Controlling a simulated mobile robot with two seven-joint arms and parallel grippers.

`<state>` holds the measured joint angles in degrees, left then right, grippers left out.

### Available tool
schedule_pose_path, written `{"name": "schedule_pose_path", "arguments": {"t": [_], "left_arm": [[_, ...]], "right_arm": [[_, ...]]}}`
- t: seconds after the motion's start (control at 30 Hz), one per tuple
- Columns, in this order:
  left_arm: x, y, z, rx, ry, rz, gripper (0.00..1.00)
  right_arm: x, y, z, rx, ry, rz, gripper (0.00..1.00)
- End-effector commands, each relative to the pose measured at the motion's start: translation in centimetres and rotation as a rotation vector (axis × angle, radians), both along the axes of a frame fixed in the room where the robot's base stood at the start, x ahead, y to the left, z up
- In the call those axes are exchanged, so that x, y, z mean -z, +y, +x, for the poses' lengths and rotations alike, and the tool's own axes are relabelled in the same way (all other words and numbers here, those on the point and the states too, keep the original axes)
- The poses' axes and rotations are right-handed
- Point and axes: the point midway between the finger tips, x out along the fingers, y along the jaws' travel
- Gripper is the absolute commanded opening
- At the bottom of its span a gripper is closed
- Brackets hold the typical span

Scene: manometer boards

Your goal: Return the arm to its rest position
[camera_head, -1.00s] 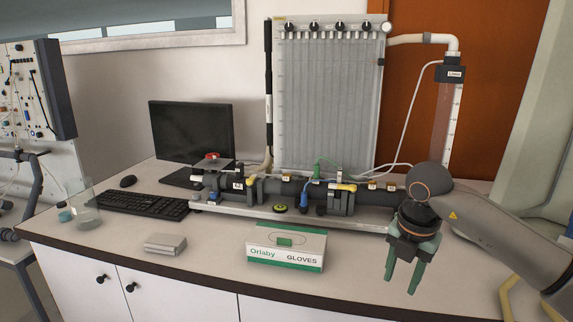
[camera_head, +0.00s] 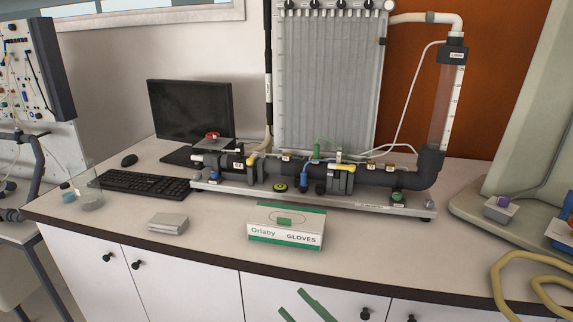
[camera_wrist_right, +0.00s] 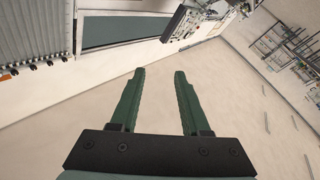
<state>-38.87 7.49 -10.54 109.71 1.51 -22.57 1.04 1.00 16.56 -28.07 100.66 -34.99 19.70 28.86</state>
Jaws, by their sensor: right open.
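My right gripper (camera_head: 302,308) shows at the bottom edge of the head view as two green fingertips, in front of the white cabinet doors and below the bench top. The rest of my right arm is out of that view. In the right wrist view the gripper (camera_wrist_right: 158,75) has its two green fingers apart with nothing between them. My left gripper is in neither view.
The bench top (camera_head: 365,235) carries a manometer board (camera_head: 330,80) with a pipe rig, a glove box (camera_head: 286,228), a small grey block (camera_head: 168,223), a keyboard (camera_head: 140,183), a monitor (camera_head: 190,110) and a glass beaker (camera_head: 90,195). Yellow hose (camera_head: 505,275) lies at right.

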Motion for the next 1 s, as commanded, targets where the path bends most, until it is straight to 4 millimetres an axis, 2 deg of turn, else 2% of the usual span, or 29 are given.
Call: {"name": "schedule_pose_path", "arguments": {"t": [0.03,0.17,0.2,0.3,0.43,0.5,0.63,0.73,1.0], "left_arm": [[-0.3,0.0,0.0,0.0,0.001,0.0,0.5],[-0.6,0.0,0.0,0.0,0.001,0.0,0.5],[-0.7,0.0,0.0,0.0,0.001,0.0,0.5],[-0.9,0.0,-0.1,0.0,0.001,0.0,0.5],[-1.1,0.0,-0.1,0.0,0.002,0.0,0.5],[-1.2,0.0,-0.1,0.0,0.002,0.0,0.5],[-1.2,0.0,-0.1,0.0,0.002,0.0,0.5],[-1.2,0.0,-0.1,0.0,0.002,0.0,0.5],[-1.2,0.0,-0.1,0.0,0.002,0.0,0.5]], "right_arm": [[2.4,-1.8,-0.3,0.092,0.107,0.026,0.46],[9.2,-6.4,-2.1,0.309,0.385,0.043,0.46],[11.6,-7.8,-3.3,0.367,0.477,0.036,0.46],[17.0,-10.6,-7.2,0.481,0.703,0.01,0.46],[22.0,-12.9,-12.6,0.561,0.935,-0.029,0.46],[23.6,-13.6,-14.9,0.581,1.022,-0.045,0.46],[25.2,-14.2,-17.4,0.597,1.113,-0.064,0.46],[25.5,-14.3,-18.0,0.6,1.131,-0.068,0.46],[25.5,-14.3,-17.9,0.599,1.13,-0.069,0.46]]}}
